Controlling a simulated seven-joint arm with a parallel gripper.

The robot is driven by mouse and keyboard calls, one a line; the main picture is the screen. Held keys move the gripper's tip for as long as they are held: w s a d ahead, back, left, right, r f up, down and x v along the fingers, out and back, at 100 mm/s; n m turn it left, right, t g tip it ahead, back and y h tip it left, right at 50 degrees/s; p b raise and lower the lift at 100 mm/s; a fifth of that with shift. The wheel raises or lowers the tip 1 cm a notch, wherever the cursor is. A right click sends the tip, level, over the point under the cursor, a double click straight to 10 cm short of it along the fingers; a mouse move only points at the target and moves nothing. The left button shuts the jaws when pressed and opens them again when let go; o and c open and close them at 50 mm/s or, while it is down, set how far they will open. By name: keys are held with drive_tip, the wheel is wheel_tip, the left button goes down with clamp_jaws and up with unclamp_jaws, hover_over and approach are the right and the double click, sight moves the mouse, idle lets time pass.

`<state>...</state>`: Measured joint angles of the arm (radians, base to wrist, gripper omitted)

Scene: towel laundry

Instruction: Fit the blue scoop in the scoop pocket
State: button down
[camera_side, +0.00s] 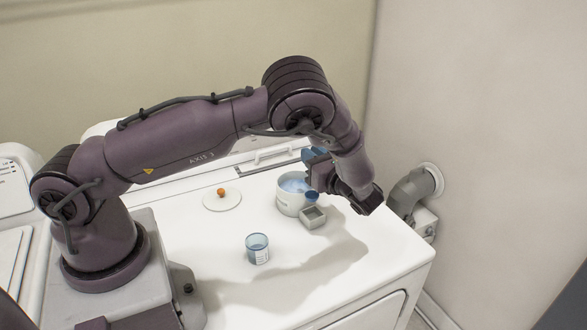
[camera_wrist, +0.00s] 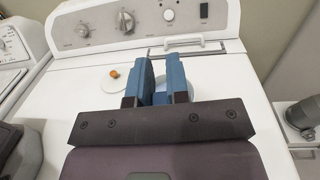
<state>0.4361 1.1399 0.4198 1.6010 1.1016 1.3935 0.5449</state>
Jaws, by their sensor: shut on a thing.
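A small dark blue piece (camera_side: 311,197), which looks like the blue scoop, shows below my gripper (camera_side: 312,174) in the side view. It is just above or at the top of a small grey square pocket (camera_side: 313,218); I cannot tell if it touches. The pocket is beside the front right of a white tub (camera_side: 288,206) with pale blue contents. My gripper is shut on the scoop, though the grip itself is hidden. In the wrist view my gripper's blue fingers (camera_wrist: 158,82) point toward the back panel; neither scoop nor pocket can be made out there.
A white lid with an orange knob (camera_side: 222,197) lies left of the tub. A clear blue cup with a label (camera_side: 257,249) stands toward the front. The white machine top (camera_side: 235,290) is clear at the front. A control panel (camera_wrist: 140,22) rises behind.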

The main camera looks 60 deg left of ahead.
drive_tip(key=shift+w+a+f, duration=0.1)
drive_tip(key=shift+w+f, duration=0.05)
drive_tip(key=shift+f, duration=0.75)
drive_tip(key=shift+w+f, duration=0.15)
drive_tip(key=shift+f, duration=0.75)
drive_tip(key=shift+f, duration=1.3)
idle(1.1)
drive_tip(key=c, duration=0.5)
unclamp_jaws()
drive_tip(key=shift+c, duration=0.2)
wheel_tip(320, 180, up, 7)
idle(0.7)
